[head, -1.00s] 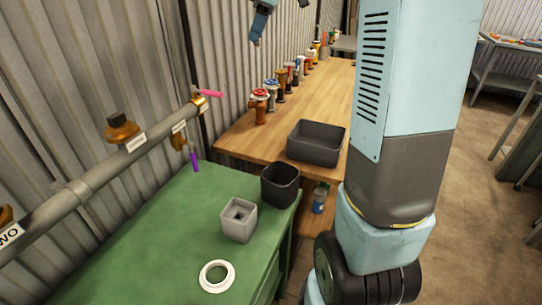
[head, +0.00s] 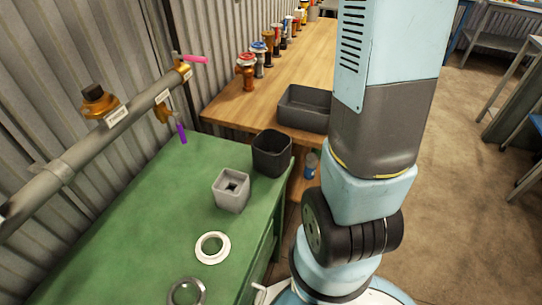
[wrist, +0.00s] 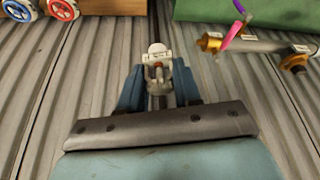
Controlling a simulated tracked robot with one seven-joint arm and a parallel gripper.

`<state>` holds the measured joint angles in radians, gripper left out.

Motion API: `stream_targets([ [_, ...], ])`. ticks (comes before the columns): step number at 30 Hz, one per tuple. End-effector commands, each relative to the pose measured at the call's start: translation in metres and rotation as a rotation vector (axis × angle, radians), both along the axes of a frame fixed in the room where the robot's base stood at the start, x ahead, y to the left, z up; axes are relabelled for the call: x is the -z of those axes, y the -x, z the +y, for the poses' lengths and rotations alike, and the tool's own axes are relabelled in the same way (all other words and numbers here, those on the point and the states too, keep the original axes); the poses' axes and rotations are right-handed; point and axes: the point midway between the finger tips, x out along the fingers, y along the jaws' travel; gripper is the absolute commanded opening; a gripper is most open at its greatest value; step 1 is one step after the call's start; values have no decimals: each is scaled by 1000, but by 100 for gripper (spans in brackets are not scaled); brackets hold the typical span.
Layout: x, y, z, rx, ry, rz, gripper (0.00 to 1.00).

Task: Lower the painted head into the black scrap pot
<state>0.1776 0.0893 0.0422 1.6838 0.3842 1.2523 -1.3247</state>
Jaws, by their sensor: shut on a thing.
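The black scrap pot (head: 271,153) is a dark, open, square-mouthed pot standing on the green bench (head: 130,220) near its right edge. I see no piece in the part of its inside that shows. My gripper (wrist: 157,62) is shut in the wrist view on a small whitish piece with a reddish spot, taken to be the painted head (wrist: 157,50). The piece is held in front of the corrugated wall, away from the benches. My gripper and the held piece are outside the head view. The pot is not visible in the wrist view.
A grey block with a square hole (head: 231,190) stands beside the pot. A white ring (head: 212,248) and a metal ring (head: 186,292) lie nearer. A pipe (head: 70,160) with valves runs along the wall. A grey bin (head: 304,107) and several valves stand on the wooden bench.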

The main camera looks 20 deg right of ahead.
Motion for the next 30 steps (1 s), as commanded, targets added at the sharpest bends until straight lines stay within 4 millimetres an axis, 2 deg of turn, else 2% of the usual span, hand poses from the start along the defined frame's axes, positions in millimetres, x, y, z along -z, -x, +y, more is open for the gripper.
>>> stream_targets([
  [6,1,1,0,0,0,0,0],
  [11,7,12,-1,1,-1,1,0],
  [30,67,93,-2,0,-1,2,0],
])
